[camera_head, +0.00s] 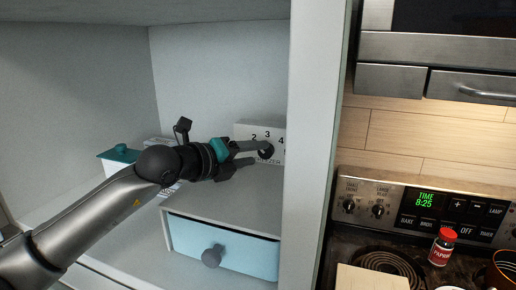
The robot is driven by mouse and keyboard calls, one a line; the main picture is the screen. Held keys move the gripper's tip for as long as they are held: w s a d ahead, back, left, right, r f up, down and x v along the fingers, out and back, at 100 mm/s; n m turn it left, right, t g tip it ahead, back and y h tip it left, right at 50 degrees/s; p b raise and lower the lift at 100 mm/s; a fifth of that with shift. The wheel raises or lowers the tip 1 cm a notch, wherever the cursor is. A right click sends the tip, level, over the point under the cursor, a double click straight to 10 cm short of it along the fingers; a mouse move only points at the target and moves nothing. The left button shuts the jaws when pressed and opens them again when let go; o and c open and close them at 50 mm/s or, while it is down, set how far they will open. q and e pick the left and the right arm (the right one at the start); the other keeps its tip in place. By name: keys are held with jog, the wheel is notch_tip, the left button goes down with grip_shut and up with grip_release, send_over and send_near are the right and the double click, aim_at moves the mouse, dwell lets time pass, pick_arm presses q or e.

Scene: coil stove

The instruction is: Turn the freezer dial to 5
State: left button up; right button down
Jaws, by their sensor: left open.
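The freezer dial is a dark round knob (265,150) on a pale panel (243,131) with numbers 2, 3 and 4 above it and part of the word FREEZER below. The panel is on the back wall inside the cabinet. A further mark at the panel's right edge is cut off by the cabinet's side wall. My left gripper (258,153) reaches in from the left, with its fingers spread at the dial, one above and one below. I cannot tell whether they touch it. The dial's pointer is not clear. My right gripper is not in view.
A blue drawer (240,243) with a round grey knob (212,256) is below the panel. A teal-lidded box (118,154) stands behind my arm. The cabinet's side wall (312,120) is close on the right. Beyond it is a stove with a coil burner (388,265) and a paprika jar (442,248).

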aim_at(266, 151)
pick_arm(q)
jog(key=shift+x, duration=1.1)
grip_shut()
